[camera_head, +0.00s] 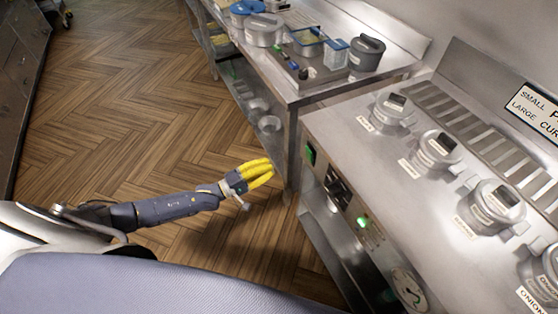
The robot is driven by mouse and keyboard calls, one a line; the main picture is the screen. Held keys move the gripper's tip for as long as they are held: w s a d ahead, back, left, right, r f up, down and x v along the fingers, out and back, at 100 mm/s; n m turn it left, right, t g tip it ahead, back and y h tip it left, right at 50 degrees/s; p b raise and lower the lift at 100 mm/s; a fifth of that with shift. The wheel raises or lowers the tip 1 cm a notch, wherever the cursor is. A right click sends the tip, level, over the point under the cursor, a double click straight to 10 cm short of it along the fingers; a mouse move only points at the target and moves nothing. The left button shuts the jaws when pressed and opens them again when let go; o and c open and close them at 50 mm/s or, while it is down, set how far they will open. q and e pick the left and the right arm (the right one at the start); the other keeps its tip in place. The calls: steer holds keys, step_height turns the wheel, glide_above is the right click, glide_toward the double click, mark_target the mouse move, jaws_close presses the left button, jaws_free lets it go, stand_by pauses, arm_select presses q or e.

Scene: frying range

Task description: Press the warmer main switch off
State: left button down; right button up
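The steel warmer (345,125) stands at the right, with a front panel facing my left arm. On that panel are a green-lit square control (310,154) near the far end, a dark switch block (338,187) and a glowing green lamp (362,222). I cannot tell for certain which of these is the main switch. My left gripper (271,169), with yellow fingers, hangs in the air left of the panel, apart from it. Its fingers lie close together in this view and nothing shows between them; I cannot tell whether they are shut. My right gripper is out of view.
Several lidded pots (436,153) sit in the warmer's top. A round dial (408,288) is low on its front. A steel counter (300,95) with containers stands beyond. The wooden floor (130,100) at the left is clear.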

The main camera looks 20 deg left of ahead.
mark_target(308, 146)
arm_select(q)
steer(key=x, duration=1.2)
steer(key=shift+w+d, duration=0.25)
steer(key=shift+w, duration=0.05)
steer(key=shift+w+d+r, duration=0.45)
steer(key=shift+w+r, duration=0.05)
steer(key=s+a+r, duration=0.1)
steer(key=s+a, duration=0.8)
steer(key=s, duration=0.1)
steer(key=shift+a+r, duration=0.35)
steer(key=shift+a, duration=0.05)
